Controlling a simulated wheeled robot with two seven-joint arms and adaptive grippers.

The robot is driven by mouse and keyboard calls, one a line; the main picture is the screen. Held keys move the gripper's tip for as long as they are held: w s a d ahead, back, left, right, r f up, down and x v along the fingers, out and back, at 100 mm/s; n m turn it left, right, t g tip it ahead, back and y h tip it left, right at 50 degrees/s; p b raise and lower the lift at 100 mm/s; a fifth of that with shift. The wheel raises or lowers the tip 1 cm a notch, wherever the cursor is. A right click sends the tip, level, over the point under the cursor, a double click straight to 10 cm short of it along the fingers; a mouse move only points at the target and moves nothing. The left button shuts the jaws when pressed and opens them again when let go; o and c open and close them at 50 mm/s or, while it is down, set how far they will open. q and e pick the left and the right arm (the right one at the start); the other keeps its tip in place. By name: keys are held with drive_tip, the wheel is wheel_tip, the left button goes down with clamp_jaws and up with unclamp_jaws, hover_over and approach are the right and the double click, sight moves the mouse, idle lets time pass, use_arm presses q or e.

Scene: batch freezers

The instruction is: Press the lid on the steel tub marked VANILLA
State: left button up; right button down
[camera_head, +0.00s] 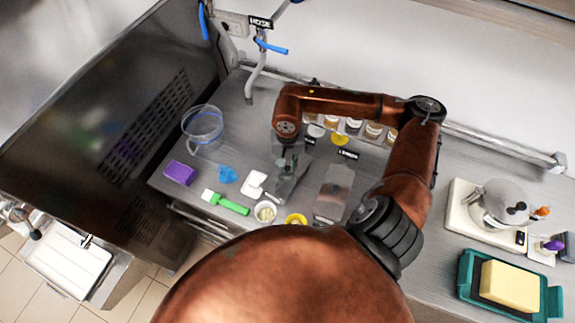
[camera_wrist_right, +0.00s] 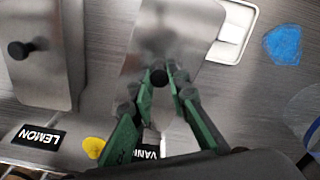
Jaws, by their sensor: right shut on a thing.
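My right gripper (camera_head: 288,160) reaches down over the counter. In the right wrist view its green fingers (camera_wrist_right: 159,80) are shut on the black knob of a steel lid (camera_wrist_right: 165,45). The lid also shows in the head view (camera_head: 287,188), looking slightly askew. The VANILLA label (camera_wrist_right: 151,153) is partly hidden behind the fingers, only its first letters showing. The steel tub beneath is hidden, so I cannot tell whether the lid is seated on its rim. My left gripper is not in view.
A second lidded steel tub (camera_head: 333,193) stands right of it, by the LEMON label (camera_wrist_right: 39,137). A white square dish (camera_head: 253,184), blue cloth (camera_head: 227,174), green-handled brush (camera_head: 228,203), purple sponge (camera_head: 180,173) and clear jug (camera_head: 203,130) lie left. Jars (camera_head: 352,126) line the back.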

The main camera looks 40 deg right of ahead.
drive_tip(key=shift+b, duration=0.45)
idle(0.6)
drive_tip(key=c, duration=1.8)
unclamp_jaws()
drive_tip(key=shift+o, duration=0.2)
drive_tip(key=o, duration=0.5)
drive_tip(key=shift+c, duration=0.2)
drive_tip(key=shift+r+p, duration=1.25)
drive_tip(key=shift+r, duration=2.25)
drive_tip(key=shift+c, duration=0.7)
